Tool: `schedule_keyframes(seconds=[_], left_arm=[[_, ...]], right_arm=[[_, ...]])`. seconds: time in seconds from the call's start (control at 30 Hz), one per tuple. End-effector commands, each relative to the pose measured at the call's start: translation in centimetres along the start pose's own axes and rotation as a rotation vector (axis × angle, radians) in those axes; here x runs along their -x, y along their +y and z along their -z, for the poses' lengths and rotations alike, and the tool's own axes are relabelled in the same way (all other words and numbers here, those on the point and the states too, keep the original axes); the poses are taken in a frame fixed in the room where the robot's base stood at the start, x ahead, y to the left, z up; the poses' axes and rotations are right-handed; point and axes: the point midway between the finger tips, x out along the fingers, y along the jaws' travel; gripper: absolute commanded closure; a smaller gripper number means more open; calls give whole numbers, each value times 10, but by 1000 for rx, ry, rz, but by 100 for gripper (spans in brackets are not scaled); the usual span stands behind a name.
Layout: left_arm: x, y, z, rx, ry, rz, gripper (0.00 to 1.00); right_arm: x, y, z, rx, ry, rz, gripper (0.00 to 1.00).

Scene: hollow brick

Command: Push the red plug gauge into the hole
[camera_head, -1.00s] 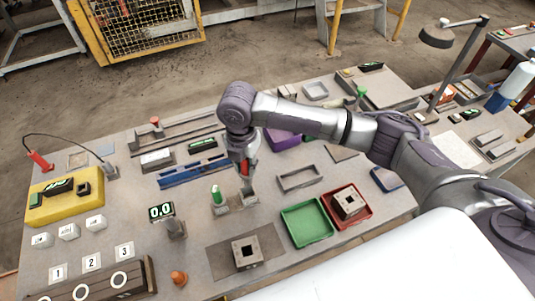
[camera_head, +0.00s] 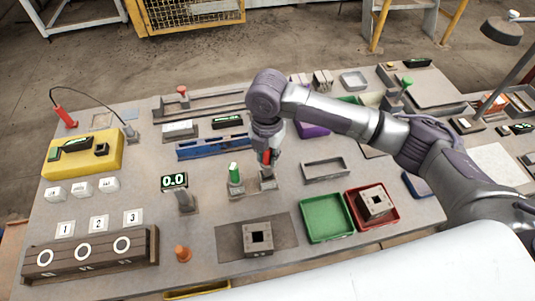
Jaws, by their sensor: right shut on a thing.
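The red plug gauge (camera_head: 267,157) is upright between the fingers of my right gripper (camera_head: 267,161), which is shut on it. It is at or just above a small grey holder block (camera_head: 268,181); I cannot tell whether its lower end is still inside. A green plug gauge (camera_head: 234,174) stands in the holder just to the left. A hollow brick (camera_head: 257,246) with a dark square hole on top lies on a dark mat (camera_head: 285,225) in front of the gripper. My left gripper is not in view.
A green tray (camera_head: 327,235) and a red tray (camera_head: 392,214) holding a second hollow brick (camera_head: 374,208) are to the right. A blue rail (camera_head: 212,147) is behind.

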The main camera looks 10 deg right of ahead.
Motion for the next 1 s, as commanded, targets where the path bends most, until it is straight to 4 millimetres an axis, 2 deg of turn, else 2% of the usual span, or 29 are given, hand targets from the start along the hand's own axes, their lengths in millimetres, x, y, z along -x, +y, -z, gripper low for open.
schedule_keyframes(seconds=[0.27, 1.0], left_arm=[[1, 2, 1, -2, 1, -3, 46], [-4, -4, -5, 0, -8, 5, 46]], right_arm=[[2, 0, 0, 0, 0, -1, 100], [-11, 0, 0, 0, 1, -1, 100]])
